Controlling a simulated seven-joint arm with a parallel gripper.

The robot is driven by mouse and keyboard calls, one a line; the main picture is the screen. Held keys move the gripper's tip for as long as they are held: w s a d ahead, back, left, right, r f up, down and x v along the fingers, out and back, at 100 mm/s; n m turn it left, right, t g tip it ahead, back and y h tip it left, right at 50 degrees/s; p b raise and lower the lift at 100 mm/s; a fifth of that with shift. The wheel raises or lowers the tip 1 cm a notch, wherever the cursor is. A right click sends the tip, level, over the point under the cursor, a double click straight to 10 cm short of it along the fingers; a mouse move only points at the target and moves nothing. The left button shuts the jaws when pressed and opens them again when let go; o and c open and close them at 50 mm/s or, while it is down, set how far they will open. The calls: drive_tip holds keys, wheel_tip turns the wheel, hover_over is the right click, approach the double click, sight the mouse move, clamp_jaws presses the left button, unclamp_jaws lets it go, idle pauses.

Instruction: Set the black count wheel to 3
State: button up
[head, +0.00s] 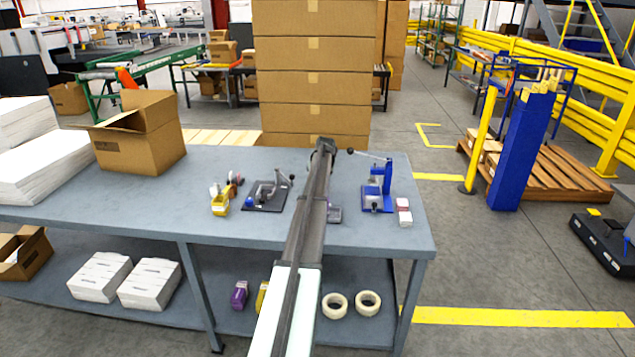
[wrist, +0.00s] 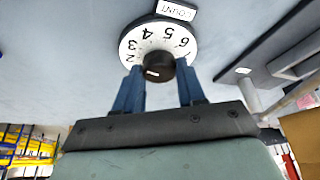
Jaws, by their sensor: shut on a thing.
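The black count wheel (wrist: 158,66) sits at the centre of a white number dial (wrist: 184,52) in the wrist view. Numerals from about 2 to 7 show upside down along the dial's upper arc; its lower part is hidden by my fingers and the wheel. A short white mark shows on the wheel's lower left face; which numeral it points to I cannot tell. A white label (wrist: 176,10) reading COUNT is beside the dial. My gripper (wrist: 161,74) has its two blue fingers on either side of the wheel, shut on it. In the head view my arm hides the dial.
The grey workbench (head: 230,170) holds a blue press (head: 378,190), a dark lever tool (head: 268,194), a yellow tape dispenser (head: 221,203) and an open cardboard box (head: 139,135). Stacked cartons (head: 312,75) stand behind the bench.

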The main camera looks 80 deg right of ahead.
idle(0.4)
drive_tip(key=o, duration=1)
drive_tip(key=shift+o, duration=0.2)
drive_tip(key=v, duration=1.3)
drive_tip(key=shift+r, duration=0.35)
drive_tip(key=shift+a, duration=0.1)
